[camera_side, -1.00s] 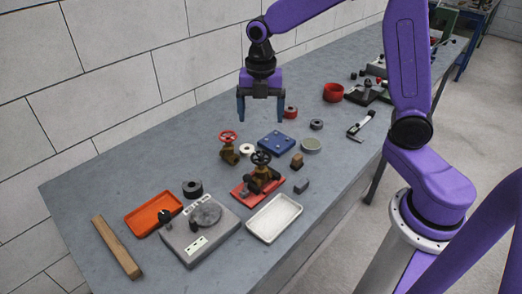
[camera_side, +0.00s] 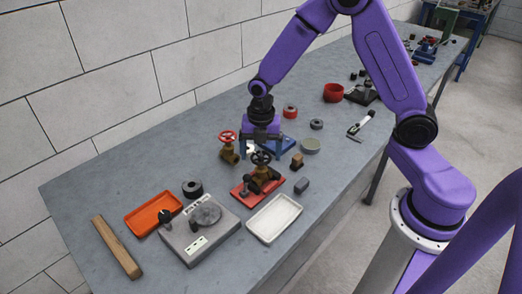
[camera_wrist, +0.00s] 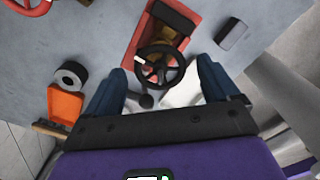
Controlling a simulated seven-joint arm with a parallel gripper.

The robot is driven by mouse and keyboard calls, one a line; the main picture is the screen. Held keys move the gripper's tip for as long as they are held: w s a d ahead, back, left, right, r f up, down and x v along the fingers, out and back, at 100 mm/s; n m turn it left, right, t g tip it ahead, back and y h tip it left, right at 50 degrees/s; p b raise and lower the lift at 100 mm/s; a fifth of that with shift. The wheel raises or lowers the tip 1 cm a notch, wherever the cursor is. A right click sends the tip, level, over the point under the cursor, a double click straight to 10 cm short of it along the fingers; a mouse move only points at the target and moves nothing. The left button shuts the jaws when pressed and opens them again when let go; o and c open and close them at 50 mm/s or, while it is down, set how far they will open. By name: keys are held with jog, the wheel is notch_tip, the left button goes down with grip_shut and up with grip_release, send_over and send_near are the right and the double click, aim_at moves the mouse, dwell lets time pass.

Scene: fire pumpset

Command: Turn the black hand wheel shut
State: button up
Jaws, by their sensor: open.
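The black hand wheel (camera_side: 261,158) tops a brass valve on a red base (camera_side: 241,190). In the wrist view the wheel (camera_wrist: 160,64) shows as a spoked ring at the upper middle, over its red base (camera_wrist: 132,46). My gripper (camera_side: 262,153) is open, pointing down, low beside and above the wheel in the side view. In the wrist view its blue fingers (camera_wrist: 162,84) stand apart to the left and right, with the wheel slightly beyond and between them. Nothing is held. I cannot tell whether a finger touches the wheel.
A second valve with a red hand wheel (camera_side: 227,136) stands just left of my gripper. A white tray (camera_side: 273,219), a grey plate fixture (camera_side: 198,230), an orange tray (camera_side: 151,213) and a dark grey block (camera_side: 301,185) are close. The left back of the table is clear.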

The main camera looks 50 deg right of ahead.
jog(key=shift+c, duration=0.3)
jog(key=c, duration=1)
